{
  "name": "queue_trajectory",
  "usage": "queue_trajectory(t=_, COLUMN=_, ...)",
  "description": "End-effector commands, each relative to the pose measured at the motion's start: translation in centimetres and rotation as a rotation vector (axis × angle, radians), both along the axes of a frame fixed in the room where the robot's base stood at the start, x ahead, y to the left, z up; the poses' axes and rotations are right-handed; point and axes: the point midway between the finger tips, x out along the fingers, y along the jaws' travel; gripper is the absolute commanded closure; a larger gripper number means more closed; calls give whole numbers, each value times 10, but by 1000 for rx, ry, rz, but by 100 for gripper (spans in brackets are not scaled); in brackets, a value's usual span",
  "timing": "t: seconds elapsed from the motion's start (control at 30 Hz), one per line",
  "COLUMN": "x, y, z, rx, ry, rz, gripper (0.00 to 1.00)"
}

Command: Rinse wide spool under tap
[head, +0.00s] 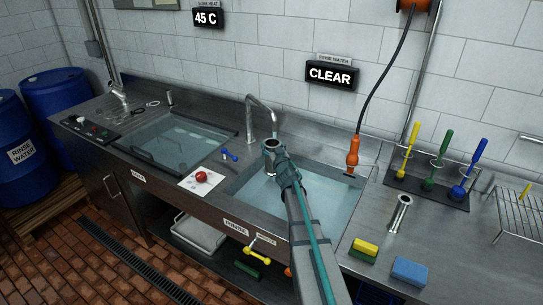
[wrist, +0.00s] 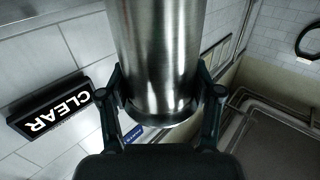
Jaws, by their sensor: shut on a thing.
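The wide spool, a shiny steel cylinder (wrist: 158,55), fills the middle of the wrist view. My gripper (wrist: 160,102) is shut on it, with a finger on each side near its flanged end. In the head view my gripper (head: 283,168) is over the rinse basin (head: 335,205), and the spool (head: 270,148) shows small at its tip. The curved tap (head: 262,101) stands behind the basin, its spout end close above the spool. I cannot tell whether water is flowing. Clear bluish water lies in the basin.
A second steel spool (head: 398,213) stands on the counter at right, near yellow and blue sponges (head: 409,271) and a brush rack (head: 428,190). An orange hose nozzle (head: 352,152) hangs behind the basin. The sign (head: 331,75) reads CLEAR.

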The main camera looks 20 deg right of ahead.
Motion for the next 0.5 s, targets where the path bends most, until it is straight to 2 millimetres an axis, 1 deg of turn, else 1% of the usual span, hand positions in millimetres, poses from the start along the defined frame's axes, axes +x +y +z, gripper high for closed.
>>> queue_trajectory(t=0.03, x=-6, y=2, z=1, rx=0, ry=-1, rz=1, gripper=100)
queue_trajectory(t=0.5, x=-37, y=11, z=1, rx=1, ry=-1, rz=1, gripper=100)
